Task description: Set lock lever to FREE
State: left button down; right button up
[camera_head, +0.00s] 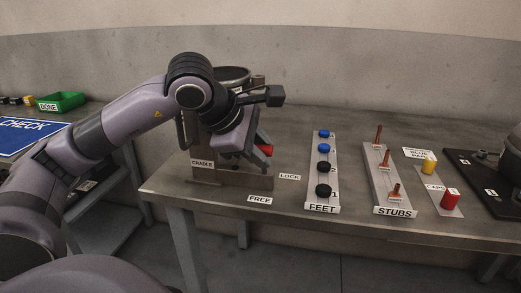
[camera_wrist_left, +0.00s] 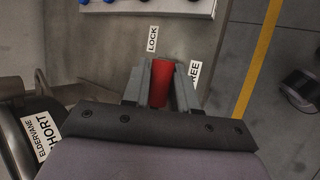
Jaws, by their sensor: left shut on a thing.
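The lock lever's red handle (camera_head: 265,150) shows at the right side of the cradle (camera_head: 232,180), above the bench. My left gripper (camera_head: 256,152) is shut on it. In the left wrist view the red handle (camera_wrist_left: 161,82) lies between the two fingers of my left gripper (camera_wrist_left: 161,88). The LOCK label (camera_head: 289,177) and the FREE label (camera_head: 260,199) lie on the bench near the cradle. The lever's base is hidden. My right gripper is not in view.
Right of the cradle are the FEET strip (camera_head: 322,195) with blue and black feet, the STUBS strip (camera_head: 385,190) and the CAPS plate (camera_head: 434,188). A dark tray (camera_head: 480,185) stands at far right. A green DONE bin (camera_head: 66,101) is at left.

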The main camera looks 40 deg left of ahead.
pick_arm(q)
jog(key=shift+s+f, duration=0.15)
jog(key=shift+f, duration=0.15)
jog(key=c, duration=0.8)
grip_release()
jog(key=shift+r, duration=0.1)
jog(key=shift+s+r, duration=0.2)
jog(key=shift+r, duration=0.25)
jog(key=v, duration=0.6)
jog(key=shift+p, duration=0.3)
jog(key=shift+s, duration=0.15)
